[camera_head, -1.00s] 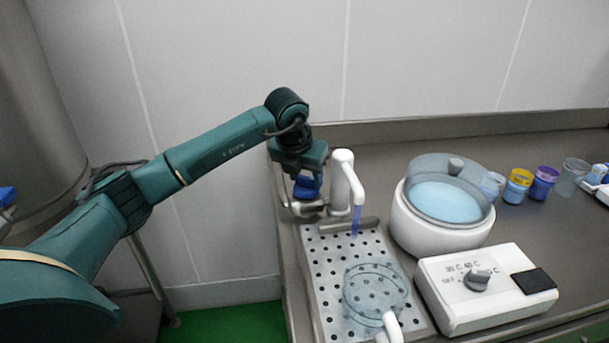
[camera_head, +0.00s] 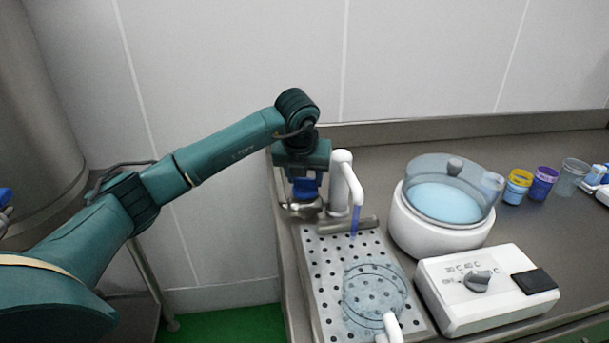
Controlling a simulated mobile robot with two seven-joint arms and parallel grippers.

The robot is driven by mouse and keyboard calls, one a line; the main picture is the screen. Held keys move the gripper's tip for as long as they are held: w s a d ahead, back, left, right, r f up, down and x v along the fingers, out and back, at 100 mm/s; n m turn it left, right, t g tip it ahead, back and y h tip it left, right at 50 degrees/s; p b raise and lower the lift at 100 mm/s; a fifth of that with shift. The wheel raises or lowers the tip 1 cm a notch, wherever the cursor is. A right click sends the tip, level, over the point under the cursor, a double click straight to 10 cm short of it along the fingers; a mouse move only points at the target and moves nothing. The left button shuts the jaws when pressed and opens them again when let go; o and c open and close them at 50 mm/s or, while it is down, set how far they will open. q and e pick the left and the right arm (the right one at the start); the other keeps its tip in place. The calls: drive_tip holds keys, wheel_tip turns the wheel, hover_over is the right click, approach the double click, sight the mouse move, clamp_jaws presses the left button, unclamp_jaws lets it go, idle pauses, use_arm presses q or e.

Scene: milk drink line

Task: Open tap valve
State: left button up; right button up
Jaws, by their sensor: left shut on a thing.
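The white tap (camera_head: 343,180) stands at the back of the drip tray with its curved spout pointing down. A narrow blue streak (camera_head: 355,220) hangs below the spout's tip; I cannot tell whether it is flowing water. My left gripper (camera_head: 305,208) points down just left of the tap and is shut at the tap's base, where the valve would be. The wrist and gripper hide the valve, so its position cannot be seen. A clear round jug (camera_head: 375,292) with a white handle (camera_head: 391,328) stands on the tray, in front of the tap.
The perforated metal tray (camera_head: 322,310) lies at the counter's left edge. To its right are a white round pot (camera_head: 440,240) with a clear lid and a white control box (camera_head: 470,310) with a knob. Several small cups (camera_head: 543,180) stand farther right. A wall closes the back.

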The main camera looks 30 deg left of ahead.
use_arm(q)
drive_tip(key=o, duration=1)
drive_tip(key=shift+r, duration=0.1)
drive_tip(key=v, duration=1.3)
drive_tip(key=shift+s+d+b, duration=0.1)
drive_tip(key=shift+b, duration=0.3)
